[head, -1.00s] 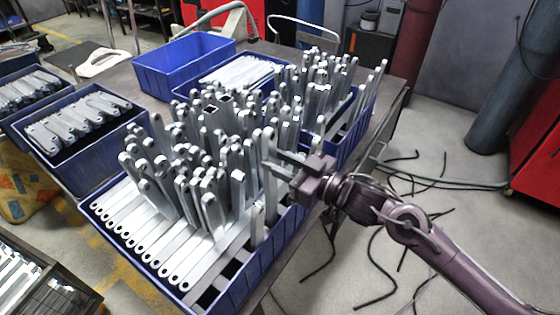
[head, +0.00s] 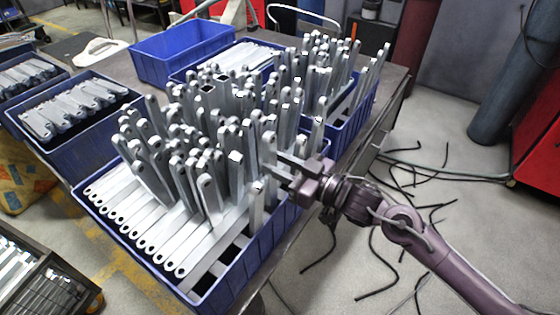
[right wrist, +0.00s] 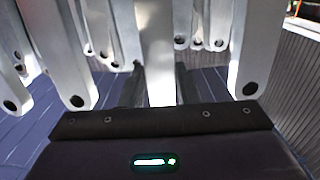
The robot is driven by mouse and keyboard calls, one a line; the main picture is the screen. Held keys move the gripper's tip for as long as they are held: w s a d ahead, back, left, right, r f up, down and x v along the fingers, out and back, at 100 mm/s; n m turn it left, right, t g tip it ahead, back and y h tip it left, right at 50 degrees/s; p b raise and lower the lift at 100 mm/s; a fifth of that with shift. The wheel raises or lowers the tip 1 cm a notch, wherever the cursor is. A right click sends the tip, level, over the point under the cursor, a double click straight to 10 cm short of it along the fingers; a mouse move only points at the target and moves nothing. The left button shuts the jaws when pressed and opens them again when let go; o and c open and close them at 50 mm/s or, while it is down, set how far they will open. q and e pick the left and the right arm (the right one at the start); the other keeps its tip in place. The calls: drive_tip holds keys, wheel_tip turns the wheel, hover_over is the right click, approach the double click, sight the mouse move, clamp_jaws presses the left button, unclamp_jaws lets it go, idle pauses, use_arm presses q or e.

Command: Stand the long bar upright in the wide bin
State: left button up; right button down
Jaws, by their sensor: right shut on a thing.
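The wide blue bin (head: 238,287) is in front in the head view, crowded with upright grey metal bars and with flat bars along its left and front. My right gripper (head: 276,165) is at the bin's right side, its fingers pointing left. It is shut on a long grey bar (head: 268,148), which stands about upright among the others. In the right wrist view the bar (right wrist: 158,50) rises between the two dark fingers (right wrist: 160,88). The bar's lower end is hidden, so I cannot tell whether it touches the bin floor. My left gripper is not in view.
Another blue bin (head: 352,128) with upright bars stands behind. An empty blue bin (head: 185,68) is at the back, and a bin of flat parts (head: 70,150) is at left. Neighbouring bars (right wrist: 75,55) stand close around the fingers. Cables lie on the floor at right.

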drive_tip(key=shift+f, duration=0.2)
drive_tip(key=c, duration=1.1)
unclamp_jaws()
drive_tip(key=shift+o, duration=0.4)
drive_tip(key=shift+f, duration=0.15)
drive_tip(key=shift+s+d, duration=0.1)
drive_tip(key=b+v, duration=0.2)
drive_tip(key=v, duration=0.5)
drive_tip(key=shift+d, duration=0.2)
